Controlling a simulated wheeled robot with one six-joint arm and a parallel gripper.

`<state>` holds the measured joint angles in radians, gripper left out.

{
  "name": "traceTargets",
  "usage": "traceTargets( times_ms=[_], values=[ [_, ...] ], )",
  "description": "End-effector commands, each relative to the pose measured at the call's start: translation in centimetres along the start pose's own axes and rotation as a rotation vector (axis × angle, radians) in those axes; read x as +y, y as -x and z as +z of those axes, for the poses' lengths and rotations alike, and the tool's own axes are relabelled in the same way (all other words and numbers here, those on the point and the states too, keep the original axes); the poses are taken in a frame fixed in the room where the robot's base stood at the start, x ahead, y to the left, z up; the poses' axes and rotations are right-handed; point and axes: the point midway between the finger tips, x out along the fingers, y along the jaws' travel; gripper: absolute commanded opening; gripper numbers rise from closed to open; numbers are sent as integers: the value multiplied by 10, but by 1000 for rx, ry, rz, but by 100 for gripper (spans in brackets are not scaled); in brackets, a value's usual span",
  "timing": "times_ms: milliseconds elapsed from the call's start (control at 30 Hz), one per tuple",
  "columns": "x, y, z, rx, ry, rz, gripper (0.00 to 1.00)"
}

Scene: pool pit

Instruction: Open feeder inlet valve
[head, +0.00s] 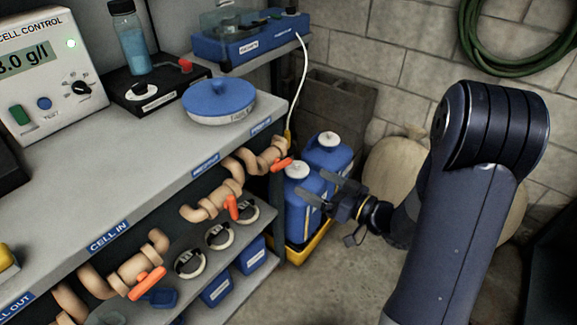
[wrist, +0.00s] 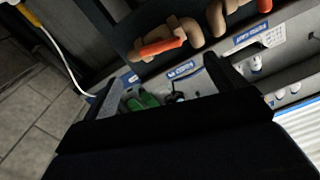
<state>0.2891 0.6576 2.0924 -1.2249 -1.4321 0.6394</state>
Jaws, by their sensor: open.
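Tan pipes with orange valve handles run along the shelf's front edge. The far valve handle (head: 282,163), nearest my gripper, lies roughly along its pipe. The middle handle (head: 232,207) points down across its pipe, and the near handle (head: 147,283) lies slanted. The blue labels above the far and middle valves are too small to read surely, so I cannot tell which is the feeder inlet. My gripper (head: 312,187) is open and empty, right of and below the far handle, apart from it. The wrist view shows an orange handle (wrist: 160,47) beyond the open fingers (wrist: 175,88).
Blue jugs (head: 300,200) stand in a yellow tray (head: 308,246) behind my gripper. A white cable (head: 304,70) hangs by the shelf end. Round black-and-white fittings (head: 219,236) and blue bins (head: 216,289) sit below the pipes. Floor is free before the shelf.

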Motion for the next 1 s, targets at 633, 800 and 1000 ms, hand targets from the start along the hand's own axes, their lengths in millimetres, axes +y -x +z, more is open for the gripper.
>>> traceTargets(
  times_ms=[633,800,1000],
  values=[
    [0,-86,0,0,1,1,91],
    [0,-87,0,0,1,2,91],
    [0,-87,0,0,1,2,84]
  ],
)
